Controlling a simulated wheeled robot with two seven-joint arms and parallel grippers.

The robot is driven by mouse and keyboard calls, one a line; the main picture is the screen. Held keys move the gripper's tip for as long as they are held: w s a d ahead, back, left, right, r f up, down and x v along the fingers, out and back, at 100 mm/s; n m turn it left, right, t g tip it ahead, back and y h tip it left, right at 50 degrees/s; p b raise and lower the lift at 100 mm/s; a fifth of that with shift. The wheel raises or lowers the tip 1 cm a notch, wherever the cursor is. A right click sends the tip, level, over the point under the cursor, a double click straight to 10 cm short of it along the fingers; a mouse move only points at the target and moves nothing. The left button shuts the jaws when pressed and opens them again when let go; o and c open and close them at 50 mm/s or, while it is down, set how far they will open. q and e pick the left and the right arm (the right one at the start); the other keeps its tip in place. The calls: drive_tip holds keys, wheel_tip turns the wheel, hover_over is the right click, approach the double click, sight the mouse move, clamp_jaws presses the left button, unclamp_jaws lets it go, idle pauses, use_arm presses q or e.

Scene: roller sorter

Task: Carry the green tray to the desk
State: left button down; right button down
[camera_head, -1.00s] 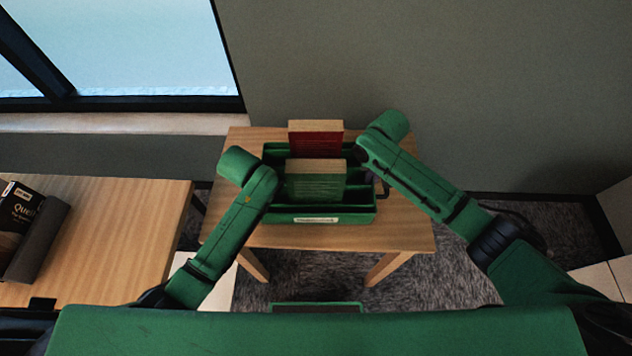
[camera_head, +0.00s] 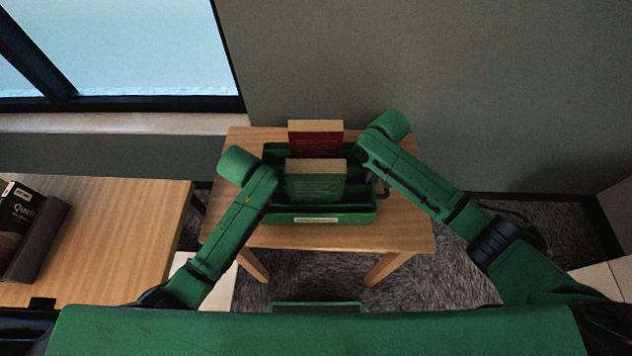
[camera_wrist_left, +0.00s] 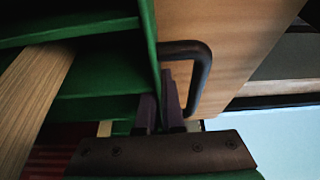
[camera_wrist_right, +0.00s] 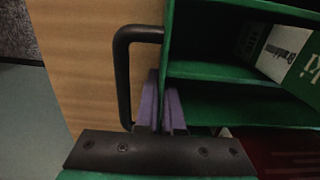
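The green tray (camera_head: 318,219) stands level on the small wooden table, with a white label on its front and dark handles at its ends. It holds a red-covered book (camera_head: 316,145) and a green-covered book (camera_head: 315,187), both upright. My left gripper (camera_wrist_left: 160,102) is at the tray's left end. Its fingers are close together with the end wall between them, beside the handle (camera_wrist_left: 203,70). My right gripper (camera_wrist_right: 164,100) is likewise shut on the right end wall, beside that handle (camera_wrist_right: 122,75). In the head view my arms hide most of both grippers.
The small table (camera_head: 400,235) has bare wood around the tray. A wooden desk (camera_head: 120,230) stands at the left, with dark books (camera_head: 30,230) at its left edge and clear wood to their right. A wall and window are behind.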

use_arm(q)
drive_tip(key=shift+w+r, duration=0.1)
drive_tip(key=shift+r, duration=0.1)
use_arm(e)
drive_tip(key=shift+w+r, duration=0.15)
drive_tip(key=shift+r, duration=0.1)
